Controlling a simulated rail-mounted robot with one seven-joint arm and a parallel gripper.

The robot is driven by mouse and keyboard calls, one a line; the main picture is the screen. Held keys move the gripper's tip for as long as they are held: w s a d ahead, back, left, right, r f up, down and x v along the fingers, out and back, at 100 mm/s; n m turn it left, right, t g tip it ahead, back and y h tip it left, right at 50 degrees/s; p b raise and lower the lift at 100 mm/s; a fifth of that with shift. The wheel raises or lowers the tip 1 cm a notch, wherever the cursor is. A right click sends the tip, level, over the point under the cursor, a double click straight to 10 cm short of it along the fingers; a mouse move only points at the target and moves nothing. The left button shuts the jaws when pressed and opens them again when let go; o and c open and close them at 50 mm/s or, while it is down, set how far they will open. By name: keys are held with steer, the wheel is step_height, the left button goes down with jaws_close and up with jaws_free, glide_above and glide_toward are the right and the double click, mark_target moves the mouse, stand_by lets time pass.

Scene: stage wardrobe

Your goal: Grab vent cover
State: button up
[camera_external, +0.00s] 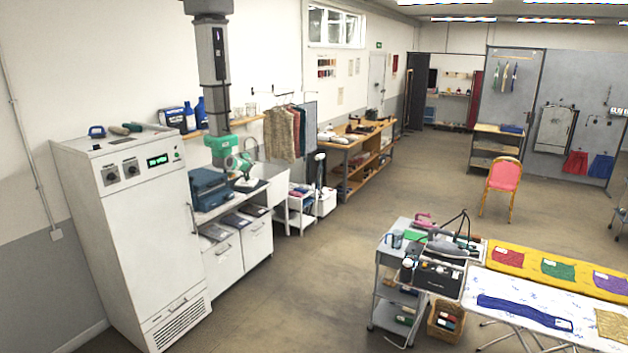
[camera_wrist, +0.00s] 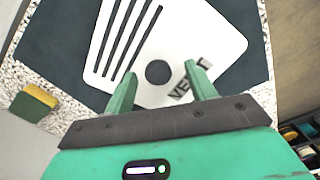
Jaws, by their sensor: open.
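I cannot tell whether the fingertips touch the plate. In the external view my gripper (camera_external: 245,180) is low over the counter beside a blue case (camera_external: 209,190). The cover is too small to make out clearly there.
A yellow and green sponge (camera_wrist: 35,102) lies left of the mat. The tall white cabinet (camera_external: 140,240) stands left of the counter, and a garment rack (camera_external: 285,135) is to its right. Small items (camera_wrist: 300,135) show below the counter's right edge. The floor in front is open.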

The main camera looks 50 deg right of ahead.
steer(key=shift+w+f, duration=0.15)
steer(key=shift+f, duration=0.45)
steer(key=shift+c, duration=0.3)
steer(key=c, duration=1.2)
steer(key=shift+o, duration=0.2)
steer(key=shift+r, duration=0.1)
